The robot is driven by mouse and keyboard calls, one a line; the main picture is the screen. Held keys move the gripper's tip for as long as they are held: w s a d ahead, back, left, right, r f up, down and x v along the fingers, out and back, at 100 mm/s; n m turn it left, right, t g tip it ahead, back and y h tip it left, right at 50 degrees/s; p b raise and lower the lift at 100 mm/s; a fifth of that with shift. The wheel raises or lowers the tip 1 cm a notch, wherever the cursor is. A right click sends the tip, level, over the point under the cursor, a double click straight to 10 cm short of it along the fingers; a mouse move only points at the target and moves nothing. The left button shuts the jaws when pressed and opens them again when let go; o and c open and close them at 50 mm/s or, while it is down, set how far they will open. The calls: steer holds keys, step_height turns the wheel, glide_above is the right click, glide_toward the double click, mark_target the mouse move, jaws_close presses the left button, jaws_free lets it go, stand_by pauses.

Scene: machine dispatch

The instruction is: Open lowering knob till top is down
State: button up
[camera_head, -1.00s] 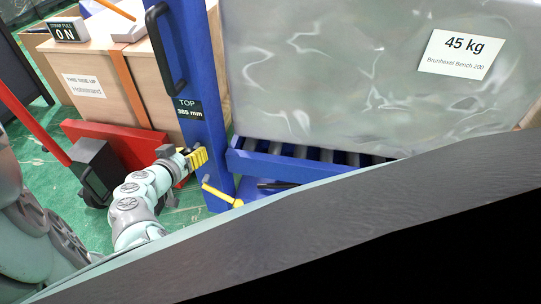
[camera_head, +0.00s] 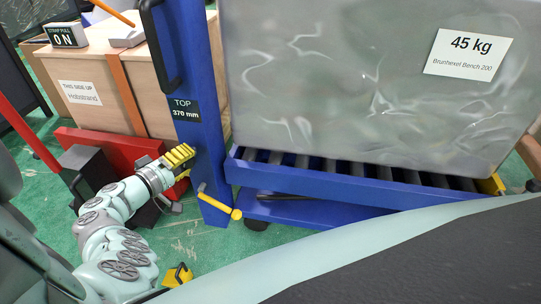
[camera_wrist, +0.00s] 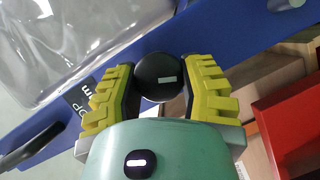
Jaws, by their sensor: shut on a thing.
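In the wrist view a round black knob (camera_wrist: 160,78) with a small pale mark sits between the yellow ribbed fingers of my gripper (camera_wrist: 161,88), which is shut on it. In the head view my gripper (camera_head: 180,157) is against the blue upright post (camera_head: 197,125) of the lift cart, and the knob is hidden there. The display (camera_head: 186,110) on the post reads TOP 370 mm. The blue top with rollers (camera_head: 350,182) carries a large wrapped load labelled 45 kg (camera_head: 380,80), above the blue lower frame (camera_head: 310,211).
A yellow pedal lever (camera_head: 216,203) sticks out low on the post. A black handle (camera_head: 160,45) is higher up. Wooden crates (camera_head: 110,85) and a red jack-like thing (camera_head: 100,150) stand at left. Green floor (camera_head: 205,245) is clear below the cart.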

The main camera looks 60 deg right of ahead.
steer(key=shift+f+n+h+b, duration=0.2)
steer(key=shift+n+h+b, duration=0.6)
steer(key=shift+n, duration=1.1)
steer(key=o, duration=1.2)
steer(key=shift+r, duration=0.1)
steer(key=shift+a, duration=0.1)
steer(key=a, duration=1.2)
steer(key=shift+d, duration=0.1)
